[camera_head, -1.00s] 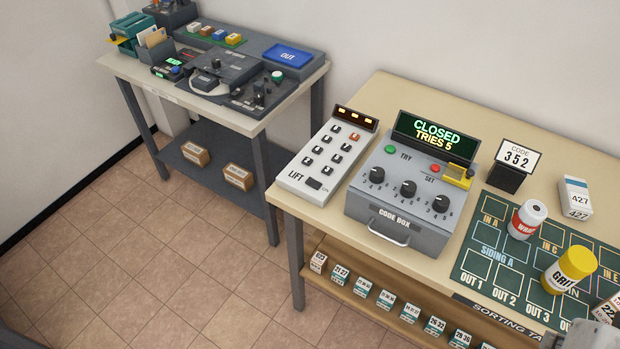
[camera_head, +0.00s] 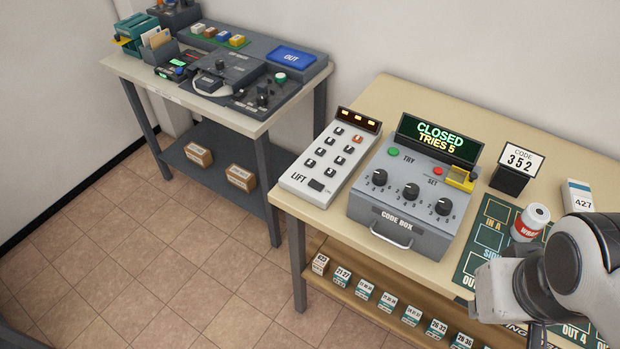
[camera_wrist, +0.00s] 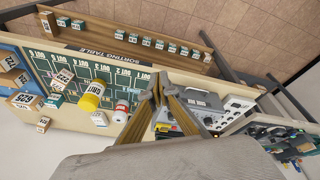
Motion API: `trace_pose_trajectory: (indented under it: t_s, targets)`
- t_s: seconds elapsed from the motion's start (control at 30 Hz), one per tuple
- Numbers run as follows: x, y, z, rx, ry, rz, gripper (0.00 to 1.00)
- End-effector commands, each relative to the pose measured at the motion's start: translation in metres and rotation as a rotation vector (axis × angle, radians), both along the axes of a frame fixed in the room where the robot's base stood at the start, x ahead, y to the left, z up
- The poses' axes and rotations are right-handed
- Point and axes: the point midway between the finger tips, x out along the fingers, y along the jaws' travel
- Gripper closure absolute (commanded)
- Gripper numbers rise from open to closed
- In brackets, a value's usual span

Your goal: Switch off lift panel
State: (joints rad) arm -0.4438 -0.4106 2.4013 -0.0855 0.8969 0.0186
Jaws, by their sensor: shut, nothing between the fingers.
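The lift panel (camera_head: 309,178) is a pale slanted box with rows of dark buttons, one orange-red button and a dark switch (camera_head: 317,185) beside the LIFT lettering. Its top display (camera_head: 358,119) shows amber lights. In the wrist view the panel (camera_wrist: 238,104) is at the right, small and partly cut by nearer things. My gripper (camera_wrist: 158,88) is shut and empty, its fingers meeting in the middle of the wrist view. In the head view my arm is at the lower right, over the sorting mat, well right of the panel; the fingertips are not clear there.
The grey code box (camera_head: 400,215), reading CLOSED, TRIES 5, stands right beside the panel, between it and my arm. A code 352 card (camera_head: 519,160), a white-and-red jar (camera_head: 530,222) and a 427 box (camera_head: 577,197) are further right. A side table (camera_head: 240,119) stands at the left.

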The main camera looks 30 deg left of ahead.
Motion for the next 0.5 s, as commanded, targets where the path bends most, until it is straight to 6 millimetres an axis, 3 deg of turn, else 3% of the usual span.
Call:
trace_pose_trajectory:
  t_s: [0.5]
  targets:
    - [0.029,0.065,-0.019,-0.126,0.017,0.148,1.0]
